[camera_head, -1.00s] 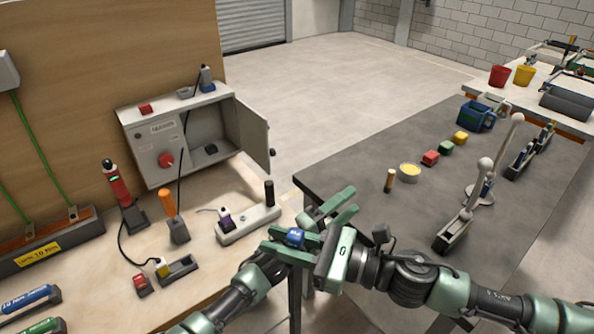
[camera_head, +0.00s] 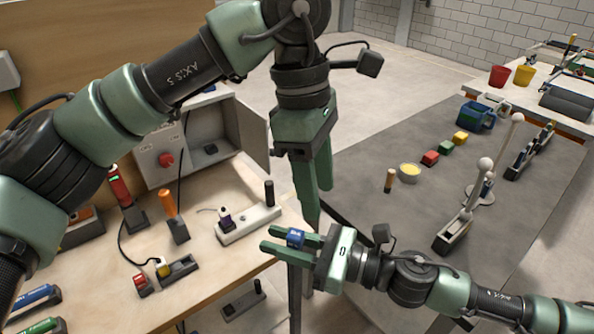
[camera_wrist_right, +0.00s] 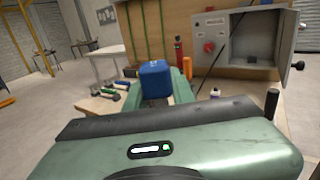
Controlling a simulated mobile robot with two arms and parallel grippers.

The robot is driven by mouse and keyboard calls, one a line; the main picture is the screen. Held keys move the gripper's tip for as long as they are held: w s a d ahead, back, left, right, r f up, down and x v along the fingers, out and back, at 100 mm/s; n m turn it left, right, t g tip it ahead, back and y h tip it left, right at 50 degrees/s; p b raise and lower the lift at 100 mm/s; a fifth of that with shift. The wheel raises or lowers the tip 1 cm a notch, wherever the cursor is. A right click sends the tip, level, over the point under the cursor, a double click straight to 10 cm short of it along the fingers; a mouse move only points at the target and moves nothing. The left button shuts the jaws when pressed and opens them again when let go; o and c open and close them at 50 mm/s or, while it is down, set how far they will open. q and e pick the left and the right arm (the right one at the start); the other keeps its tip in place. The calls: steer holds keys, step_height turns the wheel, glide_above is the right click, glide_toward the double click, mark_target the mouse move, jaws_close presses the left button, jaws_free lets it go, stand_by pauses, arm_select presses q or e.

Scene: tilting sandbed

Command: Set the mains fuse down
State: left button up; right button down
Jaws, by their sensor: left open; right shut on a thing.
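The mains fuse, a small blue block with a pale marking (camera_head: 295,238), is held between the fingers of my right gripper (camera_head: 270,238), which is shut on it. It is in the air by the front edge of the wooden bench. In the right wrist view the blue fuse (camera_wrist_right: 155,78) stands up between the green fingers, its lower part hidden by the gripper body. My left gripper (camera_head: 319,205) is open and empty, fingers pointing down, just above and right of the right gripper. It appears apart from the fuse.
The wooden bench (camera_head: 110,275) carries a grey open cabinet (camera_head: 150,150), a white socket strip (camera_head: 249,224), an orange-handled tool (camera_head: 168,203) and a small black holder (camera_head: 179,270). On the dark table (camera_head: 365,220) are coloured blocks, a yellow-filled bowl (camera_head: 409,172) and levers.

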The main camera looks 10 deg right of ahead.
mark_target(297, 233)
arm_select(q)
steer(key=shift+t+y, duration=0.8)
steer(key=a+f, duration=0.1)
steer(key=f, duration=0.2)
steer(key=a+f, duration=0.1)
steer(key=f, duration=0.3)
steer(key=w+f, duration=0.1)
steer(key=f, duration=0.2)
steer(key=shift+a+f, duration=0.15)
steer(key=shift+a, duration=0.25)
jaws_close()
arm_select(e)
steer(key=c, duration=1.1)
jaws_free()
steer(key=shift+d, duration=0.1)
